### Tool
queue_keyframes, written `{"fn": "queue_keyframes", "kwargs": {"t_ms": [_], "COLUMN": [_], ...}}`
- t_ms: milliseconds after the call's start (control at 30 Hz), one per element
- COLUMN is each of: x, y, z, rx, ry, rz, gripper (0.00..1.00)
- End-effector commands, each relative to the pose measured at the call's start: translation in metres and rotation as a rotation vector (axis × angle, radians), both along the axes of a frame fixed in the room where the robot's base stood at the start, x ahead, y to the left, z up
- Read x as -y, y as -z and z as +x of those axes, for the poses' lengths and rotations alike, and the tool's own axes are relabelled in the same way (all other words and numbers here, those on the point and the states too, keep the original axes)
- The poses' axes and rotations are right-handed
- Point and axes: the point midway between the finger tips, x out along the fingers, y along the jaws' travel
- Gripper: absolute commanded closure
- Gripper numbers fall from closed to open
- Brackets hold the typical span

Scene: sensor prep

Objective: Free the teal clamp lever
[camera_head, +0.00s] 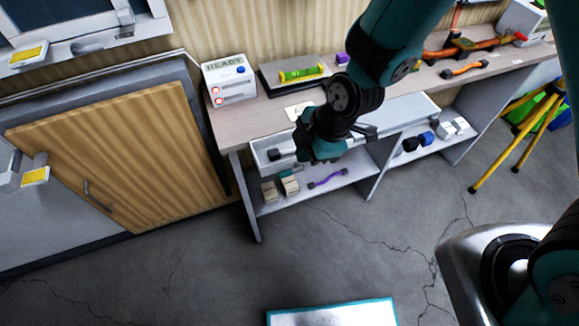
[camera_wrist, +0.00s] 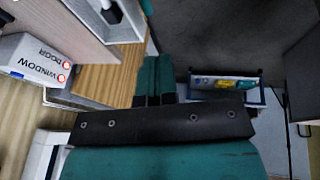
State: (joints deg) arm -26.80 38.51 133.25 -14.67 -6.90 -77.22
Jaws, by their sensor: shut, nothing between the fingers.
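I cannot make out a teal clamp lever for certain in either view. My gripper (camera_head: 322,152) is in front of the bench's long white drawer tray (camera_head: 262,153) in the head view, and it hides part of the tray. In the wrist view, the teal fingers of my gripper (camera_wrist: 153,75) are together with nothing between them. A dark piece (camera_head: 281,155) lies in the tray left of my gripper. A small teal patch shows near the cardboard boxes (camera_head: 289,185) on the shelf below, too small to identify.
A white READY box (camera_head: 229,80), a yellow-green level (camera_head: 301,74) and orange tools (camera_head: 464,68) are on the bench (camera_head: 232,120). A purple tool (camera_head: 328,178) lies on the lower shelf. A yellow tripod (camera_head: 520,135) stands at right. The cracked floor in front is mostly clear.

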Motion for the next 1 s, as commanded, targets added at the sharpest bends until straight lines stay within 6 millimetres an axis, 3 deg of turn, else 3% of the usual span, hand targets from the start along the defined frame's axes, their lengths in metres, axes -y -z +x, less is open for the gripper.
{"fn": "queue_keyframes", "kwargs": {"t_ms": [300,500,700,1000], "x": [-0.022,-0.029,-0.032,-0.033], "y": [0.059,0.087,0.102,0.105], "z": [0.006,0.019,0.028,0.030], "rx": [-0.004,-0.001,-0.001,0.000], "ry": [-0.003,0.000,0.000,0.000], "rz": [-0.003,-0.001,0.000,0.000], "gripper": [1.00,1.00,1.00,1.00]}}
